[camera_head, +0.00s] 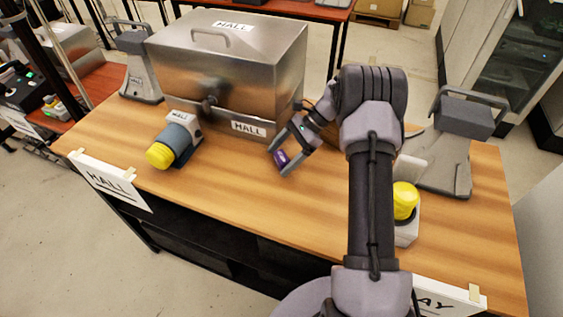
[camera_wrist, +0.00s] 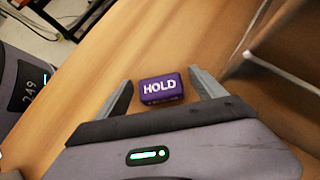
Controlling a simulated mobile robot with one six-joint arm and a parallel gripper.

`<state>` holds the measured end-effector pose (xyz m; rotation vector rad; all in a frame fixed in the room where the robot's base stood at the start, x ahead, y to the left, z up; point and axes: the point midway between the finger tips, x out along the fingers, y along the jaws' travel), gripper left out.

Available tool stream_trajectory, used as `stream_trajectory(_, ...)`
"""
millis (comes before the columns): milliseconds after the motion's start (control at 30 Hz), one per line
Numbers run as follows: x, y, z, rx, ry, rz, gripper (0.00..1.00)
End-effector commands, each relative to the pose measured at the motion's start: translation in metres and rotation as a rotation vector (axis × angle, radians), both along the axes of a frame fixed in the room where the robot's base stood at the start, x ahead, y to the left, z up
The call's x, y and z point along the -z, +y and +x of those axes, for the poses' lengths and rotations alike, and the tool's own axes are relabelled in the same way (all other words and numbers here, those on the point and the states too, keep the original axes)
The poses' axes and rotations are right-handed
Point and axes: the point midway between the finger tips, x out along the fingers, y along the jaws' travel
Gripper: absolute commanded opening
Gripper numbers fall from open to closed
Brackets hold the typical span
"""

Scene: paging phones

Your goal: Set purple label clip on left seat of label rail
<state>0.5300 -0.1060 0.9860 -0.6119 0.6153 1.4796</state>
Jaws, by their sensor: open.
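The purple label clip (camera_head: 281,157), marked HOLD, is on the wooden table in front of the steel box. In the wrist view the clip (camera_wrist: 161,89) lies between my two fingers, with a visible gap on each side. My gripper (camera_head: 279,161) is open around it, low over the table; it also shows in the wrist view (camera_wrist: 160,92). I cannot make out the label rail or its left seat in either view; my arm covers part of the table.
A steel box (camera_head: 225,75) marked HALL stands behind my gripper. A yellow-capped grey device (camera_head: 176,140) is to the left, and another yellow-topped one (camera_head: 405,201) is right of my arm. Grey stands (camera_head: 140,70) and (camera_head: 447,160) flank the table. The front middle of the table (camera_head: 235,190) is clear.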

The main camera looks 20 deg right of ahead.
Motion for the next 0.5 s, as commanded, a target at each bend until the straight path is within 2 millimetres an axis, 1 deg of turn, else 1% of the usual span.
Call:
stream_trajectory(133, -0.0008, -0.0001, 0.0001, 0.000, 0.000, 0.000, 0.80)
stream_trajectory(167, -0.0009, -0.0002, 0.0001, 0.000, 0.000, 0.000, 0.78)
stream_trajectory(200, -0.0009, -0.0002, 0.0001, 0.000, 0.000, 0.000, 0.70)
stream_trajectory(367, -0.0009, -0.0004, 0.0001, -0.001, -0.001, -0.001, 0.39)
stream_trajectory(400, -0.0009, -0.0004, 0.0001, -0.001, -0.001, -0.001, 0.31)
stream_trajectory(467, -0.0009, -0.0004, 0.0001, -0.001, -0.001, -0.001, 0.19)
stream_trajectory(500, -0.0010, -0.0004, 0.0001, -0.001, -0.001, -0.001, 0.11)
